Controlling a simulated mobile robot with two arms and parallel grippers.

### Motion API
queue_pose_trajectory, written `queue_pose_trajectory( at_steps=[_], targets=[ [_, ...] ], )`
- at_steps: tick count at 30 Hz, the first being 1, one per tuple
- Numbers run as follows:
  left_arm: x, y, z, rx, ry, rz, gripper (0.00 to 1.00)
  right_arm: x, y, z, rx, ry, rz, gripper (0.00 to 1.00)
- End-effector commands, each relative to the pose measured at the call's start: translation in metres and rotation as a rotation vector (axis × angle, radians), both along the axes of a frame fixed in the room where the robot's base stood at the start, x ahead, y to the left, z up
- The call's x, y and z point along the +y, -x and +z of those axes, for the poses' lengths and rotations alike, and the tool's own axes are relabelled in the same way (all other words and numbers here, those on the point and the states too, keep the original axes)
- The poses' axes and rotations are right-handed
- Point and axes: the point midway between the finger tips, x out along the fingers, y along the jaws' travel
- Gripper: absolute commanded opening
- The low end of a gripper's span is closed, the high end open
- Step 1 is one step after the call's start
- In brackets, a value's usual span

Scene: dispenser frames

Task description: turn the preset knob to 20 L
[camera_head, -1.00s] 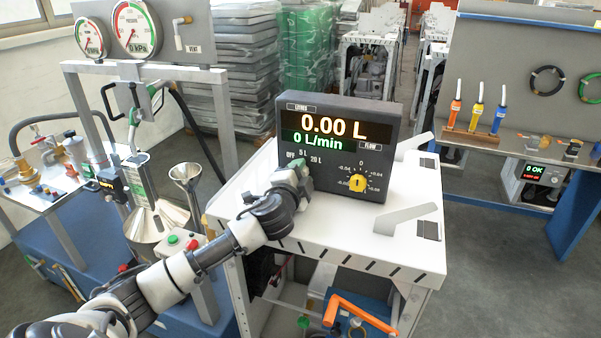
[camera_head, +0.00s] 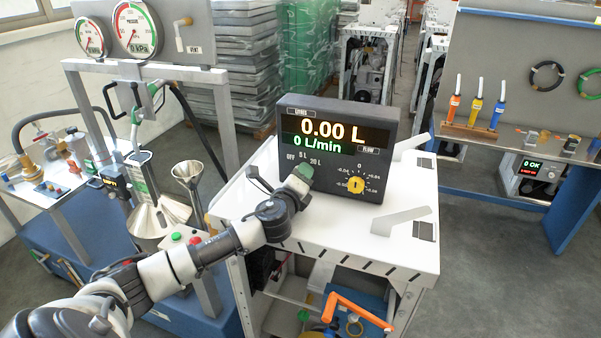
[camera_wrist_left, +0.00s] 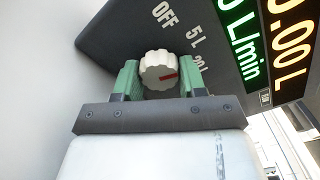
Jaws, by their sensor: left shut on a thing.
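The preset knob (camera_wrist_left: 158,70) is white and ribbed with a red mark, on the dark meter panel (camera_head: 345,110). In the left wrist view its red mark points right, roughly toward the 20 L label (camera_wrist_left: 200,63), which is partly hidden by a finger. My left gripper (camera_wrist_left: 160,66) is shut on the knob, one green finger on each side. In the head view the left gripper (camera_head: 301,174) covers the knob, below the OFF, 5 L and 20 L labels. The display (camera_head: 333,130) reads 0.00 L and 0 L/min. My right gripper is not in view.
A yellow knob (camera_head: 356,186) with its own scale sits on the panel's right side. The meter stands on a white cart (camera_head: 335,232) with angled plates at its right. A metal funnel (camera_head: 188,172) and a rig with gauges (camera_head: 136,27) stand to the left.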

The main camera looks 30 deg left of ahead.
Motion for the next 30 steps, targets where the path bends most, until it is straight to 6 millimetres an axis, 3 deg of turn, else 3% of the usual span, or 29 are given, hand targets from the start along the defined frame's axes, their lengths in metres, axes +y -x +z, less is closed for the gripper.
queue_pose_trajectory(
  at_steps=[15, 30],
  targets=[
    [0.0009, 0.0008, -0.0042, 0.099, -0.389, 0.000, 0.17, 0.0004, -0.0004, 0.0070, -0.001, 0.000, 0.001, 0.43],
    [0.0005, 0.0011, -0.0053, 0.127, -0.500, -0.003, 0.17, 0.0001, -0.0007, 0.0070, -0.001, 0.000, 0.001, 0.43]
  ],
)
